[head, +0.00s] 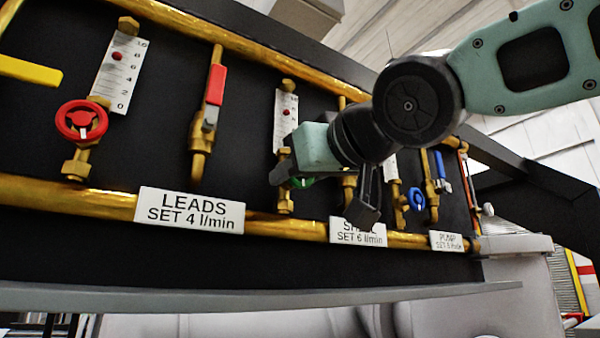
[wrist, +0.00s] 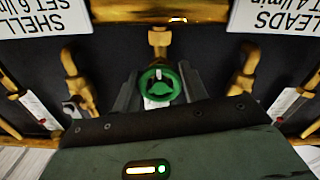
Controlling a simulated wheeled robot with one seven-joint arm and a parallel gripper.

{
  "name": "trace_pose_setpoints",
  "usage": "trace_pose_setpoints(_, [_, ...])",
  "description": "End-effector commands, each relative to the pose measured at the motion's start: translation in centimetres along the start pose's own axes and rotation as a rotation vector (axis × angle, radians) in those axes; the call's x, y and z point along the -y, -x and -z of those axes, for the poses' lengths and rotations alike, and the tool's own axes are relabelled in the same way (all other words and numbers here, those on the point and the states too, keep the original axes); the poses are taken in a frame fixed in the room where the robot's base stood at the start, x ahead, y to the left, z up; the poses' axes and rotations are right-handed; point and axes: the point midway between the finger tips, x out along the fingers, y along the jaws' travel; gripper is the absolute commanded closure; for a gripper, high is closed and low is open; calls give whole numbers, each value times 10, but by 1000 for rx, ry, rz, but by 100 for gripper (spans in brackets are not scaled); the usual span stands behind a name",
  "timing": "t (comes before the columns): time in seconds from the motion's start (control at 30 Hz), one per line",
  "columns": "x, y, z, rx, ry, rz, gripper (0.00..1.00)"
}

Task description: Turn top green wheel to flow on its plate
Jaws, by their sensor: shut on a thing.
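The green wheel (wrist: 161,86) sits between the two fingers of my gripper (wrist: 158,88) in the wrist view, with a finger close on each side. My gripper is shut on it. In the head view only a small part of the green wheel (head: 301,182) shows below my gripper (head: 288,174). Above it stands a flow gauge (head: 286,118) with a red marker; its numbers are too small to read and its lower part is hidden. The LEADS plate, SET 4 l/min (head: 189,210), is left of the wheel. The SHELL plate, SET 6 l/min (head: 357,233), is right of it, partly covered.
A red wheel (head: 81,120) with its own gauge (head: 118,70) is at the left, by a yellow handle (head: 30,70). A red lever valve (head: 215,86) stands between. A blue wheel (head: 416,199), blue lever (head: 440,165) and PUMP plate (head: 448,242) are at the right. Brass pipes run above and below.

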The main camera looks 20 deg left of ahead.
Motion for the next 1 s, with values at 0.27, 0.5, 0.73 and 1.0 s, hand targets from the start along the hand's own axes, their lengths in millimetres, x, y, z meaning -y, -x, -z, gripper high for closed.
trace_pose_setpoints(0.27, [0, 0, -1, 2, 26, 0, 80])
trace_pose_setpoints(0.5, [0, 0, -1, 2, 25, 0, 80])
trace_pose_setpoints(0.73, [0, 0, 0, 1, 25, 0, 35])
trace_pose_setpoints(1.0, [0, 1, 0, 0, 25, 0, 35])
